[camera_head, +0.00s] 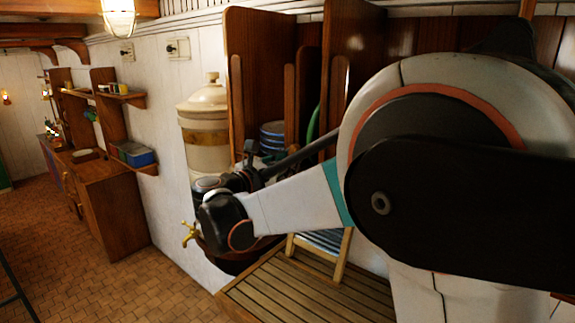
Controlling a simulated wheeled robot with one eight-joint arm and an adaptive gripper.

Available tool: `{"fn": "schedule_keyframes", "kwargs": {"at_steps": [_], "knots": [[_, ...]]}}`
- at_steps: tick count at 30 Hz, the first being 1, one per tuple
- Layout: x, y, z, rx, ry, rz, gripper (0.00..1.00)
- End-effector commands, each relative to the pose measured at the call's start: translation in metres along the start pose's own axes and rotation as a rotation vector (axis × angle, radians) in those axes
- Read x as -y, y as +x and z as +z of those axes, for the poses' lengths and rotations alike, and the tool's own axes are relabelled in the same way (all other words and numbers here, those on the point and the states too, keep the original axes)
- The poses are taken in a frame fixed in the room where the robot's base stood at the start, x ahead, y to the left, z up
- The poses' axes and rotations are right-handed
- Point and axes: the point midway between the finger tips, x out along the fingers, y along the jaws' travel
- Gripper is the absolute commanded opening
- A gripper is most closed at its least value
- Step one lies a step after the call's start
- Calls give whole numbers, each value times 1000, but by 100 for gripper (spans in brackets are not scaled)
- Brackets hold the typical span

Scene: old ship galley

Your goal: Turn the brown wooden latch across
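I cannot make out the brown wooden latch for certain in the head view. Two small pale plates, a left one (121,52) and a right one (178,48), sit high on the white wall, each with a small dark fitting. They are too small to tell what they are. My arm reaches left across the picture and bends at a dark joint in front of the wall. Dark parts at its far end (251,155) lie before the wooden rack and the urn. My gripper's fingers cannot be told apart there, nor whether they hold anything.
A cream and brown urn (204,125) with a brass tap (189,234) stands by the wall. A wooden rack (256,60) holds blue-rimmed dishes (272,134) above a slatted counter (290,290). A cabinet (115,205) stands farther left. The tiled floor (130,285) is largely open.

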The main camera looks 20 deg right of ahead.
Motion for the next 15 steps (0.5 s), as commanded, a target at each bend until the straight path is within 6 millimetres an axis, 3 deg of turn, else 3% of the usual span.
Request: {"fn": "schedule_keyframes", "kwargs": {"at_steps": [15], "knots": [[0, 0, -2, 1, 437, 1, 0]]}}
